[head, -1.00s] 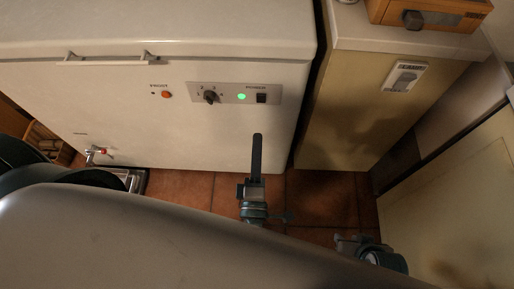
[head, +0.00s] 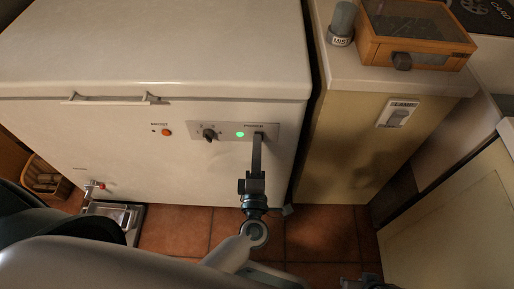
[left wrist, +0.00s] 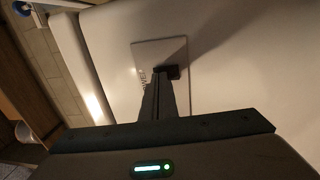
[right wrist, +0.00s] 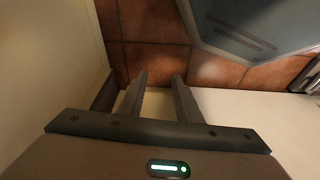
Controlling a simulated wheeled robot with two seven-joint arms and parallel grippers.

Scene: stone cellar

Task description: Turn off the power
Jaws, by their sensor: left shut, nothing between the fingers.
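A white chest freezer (head: 90,140) has a grey control panel (head: 225,135) on its front. My right gripper (right wrist: 158,82) is open and empty, low over the floor.
An orange button (head: 166,132) sits left of the panel. A cabinet (head: 345,130) with a wall-type switch (head: 399,113) stands to the right, bearing an orange-framed box (head: 415,35) and a grey-capped jar (head: 342,25).

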